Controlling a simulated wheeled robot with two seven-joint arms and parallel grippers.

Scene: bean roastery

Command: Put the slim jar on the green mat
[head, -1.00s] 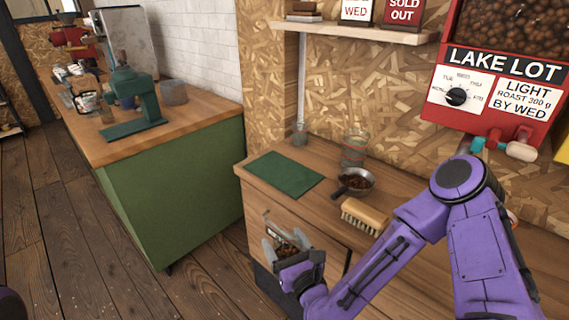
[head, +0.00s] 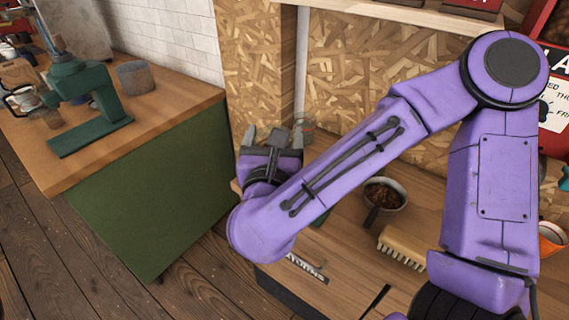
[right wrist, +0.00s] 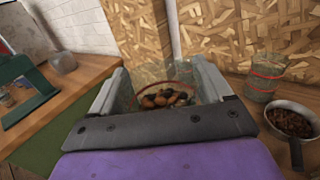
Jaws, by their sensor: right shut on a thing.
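My right gripper (head: 273,137) is shut on the slim jar (right wrist: 165,97), a clear glass jar with dark and brown bits inside and a reddish line at its rim. The right wrist view shows the jar between the two grey fingers (right wrist: 160,80). In the head view my right arm crosses the picture, and the gripper and wrist hide most or all of the jar. Only a sliver of the green mat (head: 319,222) shows under the forearm, on the wooden counter. I cannot tell how high the jar is above it. My left gripper is out of view.
A small pan of beans (head: 386,193) and a brush (head: 402,246) lie on the counter right of the mat. A glass with red bands (right wrist: 266,75) stands behind the pan. A green-sided counter with a green press (head: 85,98) is at left. A shelf (head: 410,14) hangs above.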

